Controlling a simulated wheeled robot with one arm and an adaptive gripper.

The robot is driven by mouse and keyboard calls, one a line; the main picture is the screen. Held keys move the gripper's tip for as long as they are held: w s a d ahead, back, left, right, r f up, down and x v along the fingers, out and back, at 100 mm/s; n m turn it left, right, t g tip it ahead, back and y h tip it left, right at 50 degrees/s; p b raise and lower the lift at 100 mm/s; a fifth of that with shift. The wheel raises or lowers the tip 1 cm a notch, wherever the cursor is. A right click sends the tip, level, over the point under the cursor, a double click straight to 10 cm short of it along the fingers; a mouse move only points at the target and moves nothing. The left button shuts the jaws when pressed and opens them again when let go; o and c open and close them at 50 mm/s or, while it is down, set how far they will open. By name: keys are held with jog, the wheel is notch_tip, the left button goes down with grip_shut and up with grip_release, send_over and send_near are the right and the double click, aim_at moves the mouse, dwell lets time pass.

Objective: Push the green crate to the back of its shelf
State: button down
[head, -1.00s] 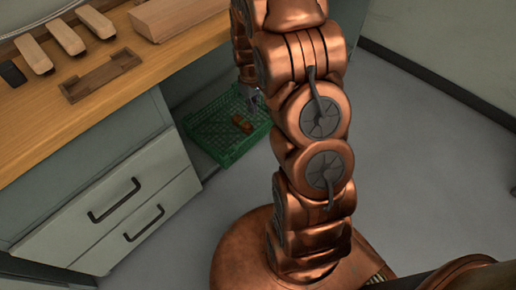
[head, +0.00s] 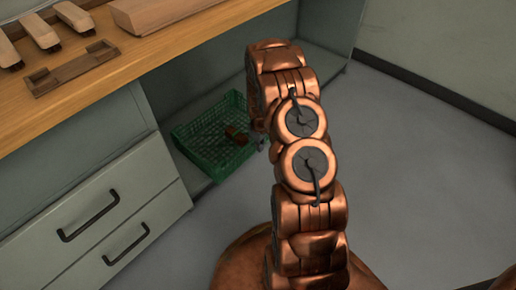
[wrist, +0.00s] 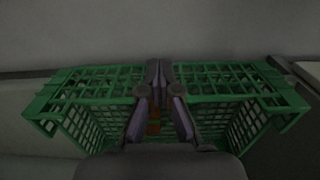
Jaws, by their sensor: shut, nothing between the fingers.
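The green crate (head: 192,151), a lattice basket, sits on the low shelf (head: 199,181) in the open bay right of the drawers. Small brown pieces (head: 237,135) lie inside it. My gripper (head: 258,144) is at the crate's right side in the head view, partly hidden by my arm. In the wrist view my gripper (wrist: 159,70) is shut and empty, its fingers in front of the middle of the crate (wrist: 90,85). I cannot tell whether the fingertips touch the crate.
The wooden worktop (head: 165,62) above the bay carries a tray (head: 75,69), a long wooden block (head: 150,12) and several brush-like blocks (head: 38,32). Drawers (head: 105,215) stand left of the bay. The grey floor (head: 430,190) on the right is clear.

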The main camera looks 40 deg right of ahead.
jog(key=w+a+f+b, duration=0.1)
jog(key=w+f+b, duration=0.2)
jog(key=f, duration=0.5)
jog(key=shift+w+f+b, duration=0.4)
jog(key=shift+b, duration=0.45)
